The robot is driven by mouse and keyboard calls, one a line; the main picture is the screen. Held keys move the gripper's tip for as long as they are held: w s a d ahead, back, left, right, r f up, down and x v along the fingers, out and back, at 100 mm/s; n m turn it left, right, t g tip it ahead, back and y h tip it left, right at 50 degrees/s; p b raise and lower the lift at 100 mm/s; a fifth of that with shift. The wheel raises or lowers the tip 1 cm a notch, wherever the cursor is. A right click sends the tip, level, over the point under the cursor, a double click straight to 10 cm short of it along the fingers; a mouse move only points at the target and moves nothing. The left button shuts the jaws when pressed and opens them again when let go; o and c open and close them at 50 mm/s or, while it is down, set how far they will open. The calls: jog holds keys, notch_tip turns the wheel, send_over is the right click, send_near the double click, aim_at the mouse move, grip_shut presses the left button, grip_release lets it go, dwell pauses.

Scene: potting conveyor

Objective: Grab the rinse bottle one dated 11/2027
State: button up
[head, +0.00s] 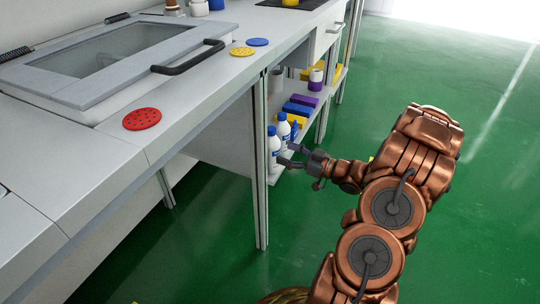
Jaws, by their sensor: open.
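The shelf (287,177) also holds blue, yellow and purple boxes behind the bottles. A counter leg (261,190) stands just left of them. The counter above carries a red disc (142,119) and a lidded unit with a black handle (188,58). Green floor at right is clear.

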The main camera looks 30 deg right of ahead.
aim_at(279, 152)
jog(key=shift+f+b+x, duration=0.15)
jog(key=shift+b+x, duration=0.5)
jog(key=shift+x, duration=0.4)
jog(key=shift+f+b+x, duration=0.15)
jog(key=shift+b+x, duration=0.45)
jog(key=shift+x, duration=0.45)
jog(key=shift+r+b+x, duration=0.2)
jog(key=shift+b+x, duration=0.2)
jog(key=shift+x, duration=0.75)
grip_shut()
